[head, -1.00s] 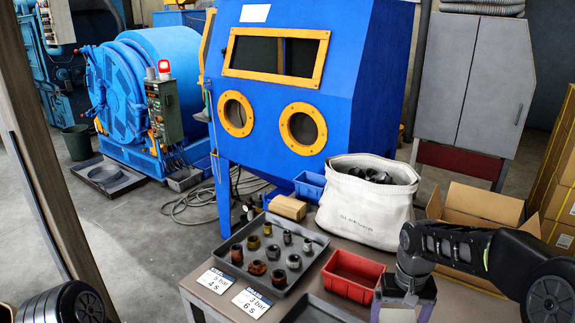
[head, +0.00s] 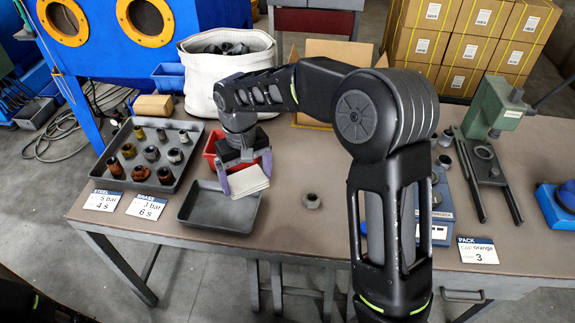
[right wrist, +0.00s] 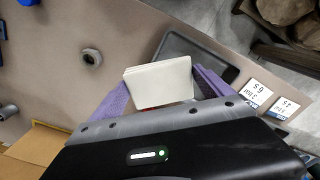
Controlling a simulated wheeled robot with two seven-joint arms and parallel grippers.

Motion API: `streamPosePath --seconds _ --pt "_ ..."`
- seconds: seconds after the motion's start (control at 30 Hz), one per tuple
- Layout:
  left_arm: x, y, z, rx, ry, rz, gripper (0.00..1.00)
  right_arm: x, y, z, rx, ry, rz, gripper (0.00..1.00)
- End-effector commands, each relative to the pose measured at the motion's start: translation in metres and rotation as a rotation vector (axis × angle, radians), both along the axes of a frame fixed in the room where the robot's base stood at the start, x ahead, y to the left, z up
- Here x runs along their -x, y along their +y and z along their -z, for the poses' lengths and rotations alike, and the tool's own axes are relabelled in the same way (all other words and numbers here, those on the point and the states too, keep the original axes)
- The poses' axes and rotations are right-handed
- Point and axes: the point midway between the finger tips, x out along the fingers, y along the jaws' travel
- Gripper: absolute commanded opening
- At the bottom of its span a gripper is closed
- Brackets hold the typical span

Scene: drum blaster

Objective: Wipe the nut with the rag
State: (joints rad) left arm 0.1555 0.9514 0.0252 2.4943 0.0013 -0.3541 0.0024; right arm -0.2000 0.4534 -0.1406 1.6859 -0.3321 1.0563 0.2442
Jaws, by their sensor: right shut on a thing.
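The nut (head: 312,201) is a small grey-brown hex nut lying on the brown tabletop, right of the empty grey tray. It also shows in the right wrist view (right wrist: 92,57), left of the gripper, with its hole visible. My right gripper (head: 246,180) has purple fingers and is shut on a folded cream rag (head: 248,182). The rag fills the space between the fingers in the right wrist view (right wrist: 160,84). It is held at the right side of the empty tray, apart from the nut. My left gripper is out of view.
The empty grey tray (head: 207,222) lies at the table's front, with a red bin (head: 211,152) behind it. A tray of several fittings (head: 118,185) stands left. A white bag (head: 201,98) and open carton (head: 316,122) stand behind. A green press (head: 490,112) stands right. Bare tabletop surrounds the nut.

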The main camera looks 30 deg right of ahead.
Motion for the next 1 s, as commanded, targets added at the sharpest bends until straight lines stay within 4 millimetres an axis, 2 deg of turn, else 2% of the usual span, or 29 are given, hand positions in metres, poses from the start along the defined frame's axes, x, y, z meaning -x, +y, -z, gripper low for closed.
streamPosePath --seconds 0.33,0.47,0.57,0.67,0.9,1.0 --pt "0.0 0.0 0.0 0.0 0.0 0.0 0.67 0.0 -0.001 0.0 0.0 0.0 0.001 0.58" --pt "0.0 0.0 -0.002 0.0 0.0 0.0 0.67 0.001 -0.009 0.001 0.0 0.001 0.019 0.58" --pt "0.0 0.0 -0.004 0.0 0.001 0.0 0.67 0.003 -0.027 0.003 0.001 0.001 0.058 0.58" --pt "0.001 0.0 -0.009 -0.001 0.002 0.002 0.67 0.011 -0.055 0.008 0.0 0.003 0.119 0.58" --pt "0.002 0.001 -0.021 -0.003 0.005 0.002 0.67 0.042 -0.138 0.028 0.0 0.004 0.217 0.58" --pt "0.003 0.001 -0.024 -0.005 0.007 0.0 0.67 0.052 -0.16 0.035 0.0 0.002 0.204 0.58"
